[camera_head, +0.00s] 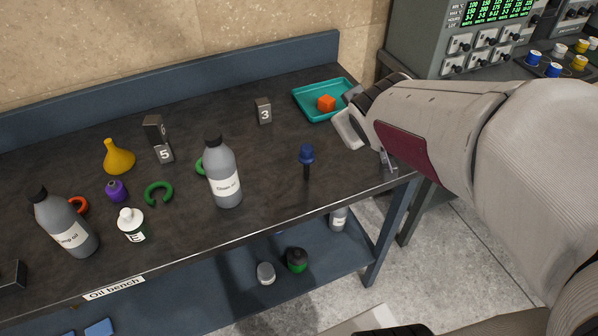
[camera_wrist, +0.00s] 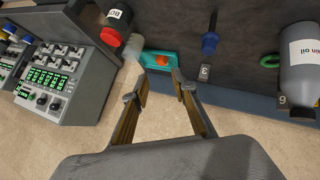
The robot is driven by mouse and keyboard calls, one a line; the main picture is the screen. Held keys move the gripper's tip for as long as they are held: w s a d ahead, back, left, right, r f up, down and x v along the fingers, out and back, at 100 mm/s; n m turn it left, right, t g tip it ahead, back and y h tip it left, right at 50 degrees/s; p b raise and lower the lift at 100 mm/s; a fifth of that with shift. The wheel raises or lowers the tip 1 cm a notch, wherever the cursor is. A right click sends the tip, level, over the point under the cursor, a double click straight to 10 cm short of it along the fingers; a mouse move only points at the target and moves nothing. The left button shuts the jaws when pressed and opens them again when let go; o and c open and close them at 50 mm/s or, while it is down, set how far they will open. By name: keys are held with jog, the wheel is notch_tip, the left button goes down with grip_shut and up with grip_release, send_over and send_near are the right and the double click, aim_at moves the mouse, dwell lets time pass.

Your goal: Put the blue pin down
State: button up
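The blue pin (camera_head: 307,154) has a wide blue head and a narrow dark lower part. It appears upright on the dark bench top, between the large grey oil bottle and my arm, near the front edge. It also shows in the wrist view (camera_wrist: 210,42), at the top right of centre, apart from my fingers. My gripper (camera_wrist: 158,85) is open, with nothing between its fingers. In the head view my arm reaches in from the right and hides much of the gripper, which is beside the teal tray, right of the pin.
A grey oil bottle (camera_head: 224,173) stands left of the pin. Number block 3 (camera_head: 263,110) is behind it. A red-capped container (camera_wrist: 108,36) shows in the wrist view. Bench around the pin is clear.

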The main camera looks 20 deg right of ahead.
jog(key=s+a+m+g+y, duration=0.1)
jog(key=s+a+g+y, duration=0.2)
jog(key=s+a, duration=1.3)
jog(key=shift+s+m+y, duration=0.3)
jog(key=shift+s+y, duration=0.3)
jog(key=shift+s, duration=0.1)
